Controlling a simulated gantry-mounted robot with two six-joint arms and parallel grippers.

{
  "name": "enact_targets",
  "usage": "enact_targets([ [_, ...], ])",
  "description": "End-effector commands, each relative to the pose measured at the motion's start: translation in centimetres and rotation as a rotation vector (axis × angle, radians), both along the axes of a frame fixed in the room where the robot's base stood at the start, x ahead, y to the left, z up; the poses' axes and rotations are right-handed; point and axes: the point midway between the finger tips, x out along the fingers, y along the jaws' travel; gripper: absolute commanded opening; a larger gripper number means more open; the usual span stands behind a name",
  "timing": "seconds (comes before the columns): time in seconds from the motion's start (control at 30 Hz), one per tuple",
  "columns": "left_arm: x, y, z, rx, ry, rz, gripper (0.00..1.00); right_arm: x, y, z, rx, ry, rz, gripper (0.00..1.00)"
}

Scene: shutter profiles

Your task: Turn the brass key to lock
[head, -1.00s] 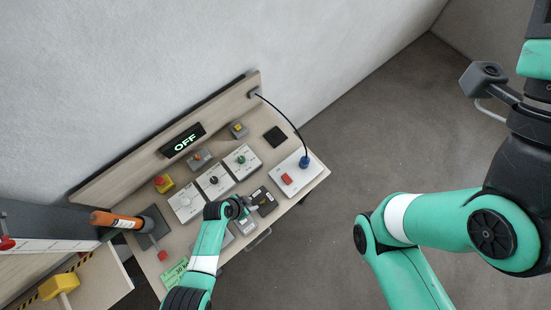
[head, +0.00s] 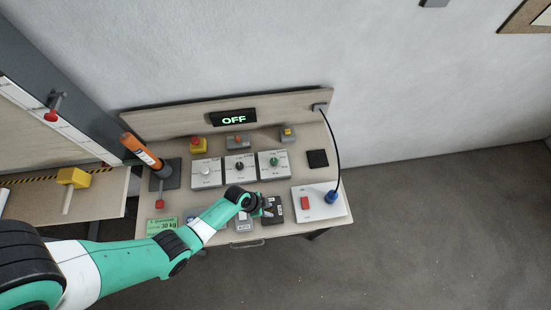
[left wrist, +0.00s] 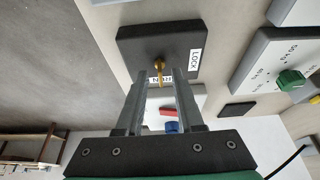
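The brass key (left wrist: 159,66) stands in a dark lock block (left wrist: 140,42) in the left wrist view. The block carries a white LOCK label (left wrist: 195,60) on its right side and a second label, partly hidden by my fingers, at its lower edge. The key's handle lies towards that second label. My left gripper (left wrist: 164,76) is open, its two fingers apart with the key showing between their tips; I see no clear contact. In the head view the left gripper (head: 264,207) is beside the dark block (head: 275,210), and the key is too small to make out. My right gripper is out of view.
The bench panel holds several dial boxes (head: 240,167), a sign reading OFF (head: 233,118), and a white box with a red switch and blue plug (head: 331,197). An orange-handled lever (head: 142,152) stands at the left. Open floor lies to the right.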

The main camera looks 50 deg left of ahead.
Motion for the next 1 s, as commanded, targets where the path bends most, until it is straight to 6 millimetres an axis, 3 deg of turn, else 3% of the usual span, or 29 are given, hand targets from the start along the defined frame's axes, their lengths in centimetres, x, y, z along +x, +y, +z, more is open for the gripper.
enact_targets([
  [0.33, 0.11, 0.01, -0.43, 0.0, -0.001, 0.001, 0.36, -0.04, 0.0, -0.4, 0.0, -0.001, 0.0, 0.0],
  [0.53, 0.12, 0.0, -0.42, 0.0, -0.001, 0.0, 0.0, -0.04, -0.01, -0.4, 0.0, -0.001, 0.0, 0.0],
  [1.0, 0.1, -0.01, -0.43, 0.001, -0.002, 0.009, 0.0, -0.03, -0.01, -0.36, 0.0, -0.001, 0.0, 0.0],
])
